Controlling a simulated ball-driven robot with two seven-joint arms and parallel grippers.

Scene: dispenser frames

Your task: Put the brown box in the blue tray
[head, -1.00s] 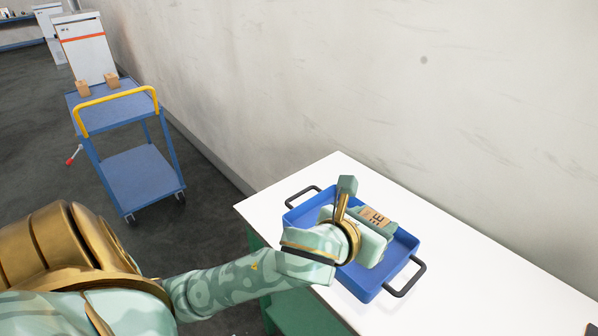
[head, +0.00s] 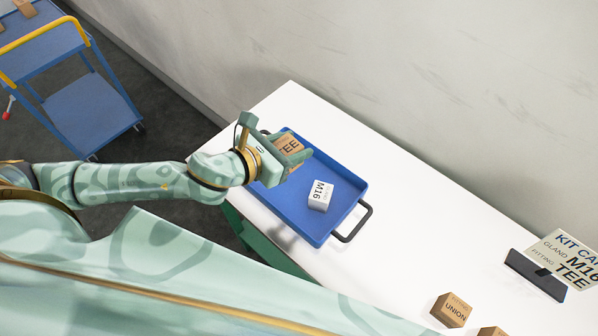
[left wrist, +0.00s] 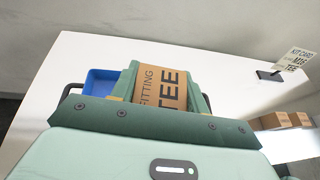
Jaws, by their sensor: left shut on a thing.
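The brown box (head: 289,147) with "TEE" on its face is held in my left gripper (head: 290,154), above the far left end of the blue tray (head: 327,228). In the left wrist view the brown box (left wrist: 162,88) reads "FITTING TEE" and sits between the fingers of the left gripper (left wrist: 165,90); part of the blue tray (left wrist: 103,82) shows behind. Whether the box touches the tray floor is hard to tell. A white box (head: 320,195) marked "M16" lies in the tray. My right gripper is not in view.
The tray stands on a white table (head: 410,240) along the wall. A kit card (head: 566,258) reading M16 and TEE stands in a black holder (head: 535,276) at right. A brown "UNION" box (head: 451,309) and another sit at the front. A blue cart (head: 80,95) stands at left.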

